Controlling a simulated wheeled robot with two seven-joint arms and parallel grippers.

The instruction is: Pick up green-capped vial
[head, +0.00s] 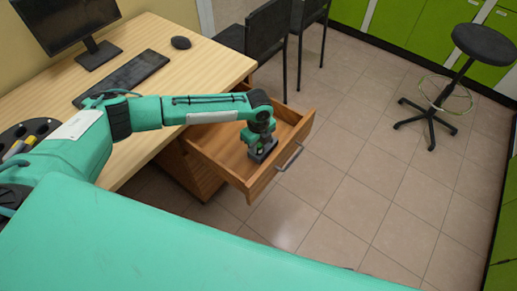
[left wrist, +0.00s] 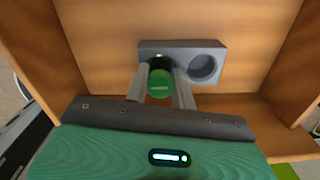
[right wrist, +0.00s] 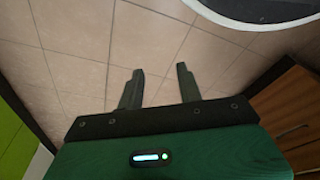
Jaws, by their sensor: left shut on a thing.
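The green-capped vial (left wrist: 160,83) stands in the left hole of a small grey rack (left wrist: 181,49), which has a second, empty round hole beside it. My left gripper (left wrist: 160,92) is shut on the vial, with one finger on each side of it. In the head view the left gripper (head: 261,146) reaches down into the open drawer, over the grey rack (head: 264,157). The vial is mostly hidden there. My right gripper (right wrist: 158,84) is open and empty above the tiled floor.
The wooden drawer (head: 233,176) is pulled out of the desk (head: 160,60), and its walls surround the rack. On the desk are a monitor, a keyboard (head: 122,77), a mouse (head: 180,43) and a dark round holder (head: 24,138). A stool (head: 484,42) stands on open floor.

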